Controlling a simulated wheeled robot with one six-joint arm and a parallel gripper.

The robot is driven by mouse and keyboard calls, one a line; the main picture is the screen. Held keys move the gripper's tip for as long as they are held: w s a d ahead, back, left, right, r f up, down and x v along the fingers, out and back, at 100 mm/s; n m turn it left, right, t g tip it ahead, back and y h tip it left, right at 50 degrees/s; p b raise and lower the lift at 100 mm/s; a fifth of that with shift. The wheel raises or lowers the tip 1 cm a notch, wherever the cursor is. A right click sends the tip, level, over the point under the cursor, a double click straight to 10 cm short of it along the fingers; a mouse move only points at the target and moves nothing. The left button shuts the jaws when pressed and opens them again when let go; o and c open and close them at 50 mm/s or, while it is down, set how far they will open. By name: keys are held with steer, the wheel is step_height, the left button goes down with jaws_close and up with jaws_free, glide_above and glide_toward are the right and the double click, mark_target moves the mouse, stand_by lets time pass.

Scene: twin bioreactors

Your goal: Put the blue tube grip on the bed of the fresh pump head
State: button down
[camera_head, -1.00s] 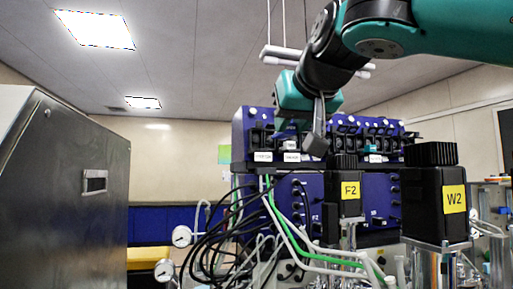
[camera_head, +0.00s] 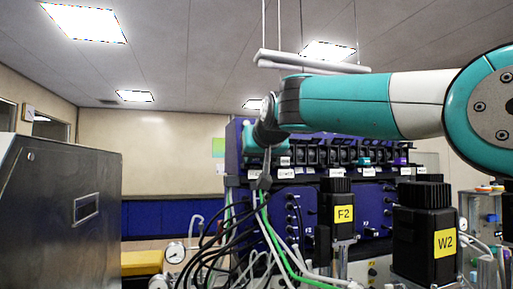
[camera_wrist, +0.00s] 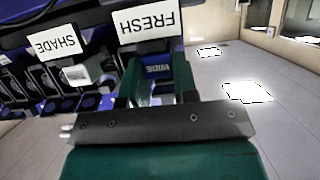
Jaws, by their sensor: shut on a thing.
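In the wrist view, my gripper (camera_wrist: 157,88) is shut on the blue tube grip (camera_wrist: 158,69). Its green fingers stand on both sides of the grip, which bears a small pale label that seems to read WIDE. The white FRESH label (camera_wrist: 151,26) appears upside down just beyond the fingers. The bed of the fresh pump head is mostly hidden behind my fingers and the grip; I cannot tell whether the grip touches it. In the head view, my wrist is at the left end of the pump row, and my fingertips are not distinguishable.
In the head view, black cables (camera_head: 212,246) and green tubes (camera_head: 272,240) hang below my wrist. Black motors F2 (camera_head: 336,213) and W2 (camera_head: 424,243) stand right; a steel cabinet (camera_head: 60,215) stands left.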

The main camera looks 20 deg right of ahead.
steer(key=shift+s+f+b, duration=0.1)
steer(key=shift+f+b, duration=0.15)
steer(key=shift+b, duration=0.05)
steer(key=c, duration=0.9)
jaws_free()
steer(key=shift+r, duration=0.2)
steer(key=b+v, duration=0.3)
steer(key=v, duration=0.9)
steer(key=s+a+f+n+g+y, duration=0.1)
steer(key=s+a+f+n+g, duration=0.15)
steer(key=f, duration=0.85)
steer(key=s+a+f+n+g+y, duration=0.1)
steer(key=s+f+n+g, duration=0.2)
steer(key=f, duration=0.7)
steer(key=s+a+f+n+g+y, duration=0.1)
steer(key=s+f+g, duration=0.7)
steer(key=s+f, duration=1)
steer(key=s+y, duration=0.1)
steer(key=s, duration=0.2)
steer(key=shift+s, duration=0.3)
